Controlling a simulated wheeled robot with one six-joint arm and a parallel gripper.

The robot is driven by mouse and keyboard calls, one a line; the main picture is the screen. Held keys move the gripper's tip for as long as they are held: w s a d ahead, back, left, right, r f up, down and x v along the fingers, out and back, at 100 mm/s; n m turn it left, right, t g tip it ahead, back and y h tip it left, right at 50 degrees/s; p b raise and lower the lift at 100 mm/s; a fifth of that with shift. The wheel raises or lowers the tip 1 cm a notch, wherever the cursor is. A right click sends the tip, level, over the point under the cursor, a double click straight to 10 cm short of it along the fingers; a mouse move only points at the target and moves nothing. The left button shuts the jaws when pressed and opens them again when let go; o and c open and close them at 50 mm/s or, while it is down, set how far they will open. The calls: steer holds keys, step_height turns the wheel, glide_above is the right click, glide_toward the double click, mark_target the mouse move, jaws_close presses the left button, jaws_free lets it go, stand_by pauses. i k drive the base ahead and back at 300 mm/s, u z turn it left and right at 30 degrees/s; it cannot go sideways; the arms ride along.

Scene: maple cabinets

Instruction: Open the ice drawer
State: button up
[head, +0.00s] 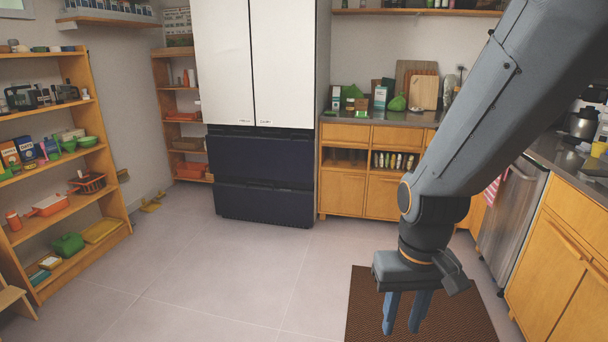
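The fridge (253,60) stands at the back centre in the head view, with two white upper doors and two dark navy drawers below. The upper navy drawer (262,158) and the lower navy drawer (265,203) both look closed. No label shows which one is the ice drawer. My gripper (404,328) hangs at the lower right, pointing down over a brown mat, well in front of and to the right of the fridge. Its two blue fingers are apart with a gap between them, and nothing shows between them.
Light tiled floor (215,265) lies clear between me and the fridge. Wooden shelves (75,150) with kitchen goods line the left wall. A maple cabinet (343,193) adjoins the fridge on the right. The brown mat (365,300) lies below my gripper; a dishwasher (512,215) stands at right.

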mark_target(291, 158)
steer(key=z, duration=0.4)
steer(key=i, duration=3.4)
steer(key=u, duration=0.95)
steer(key=i, duration=0.45)
steer(key=u, duration=0.15)
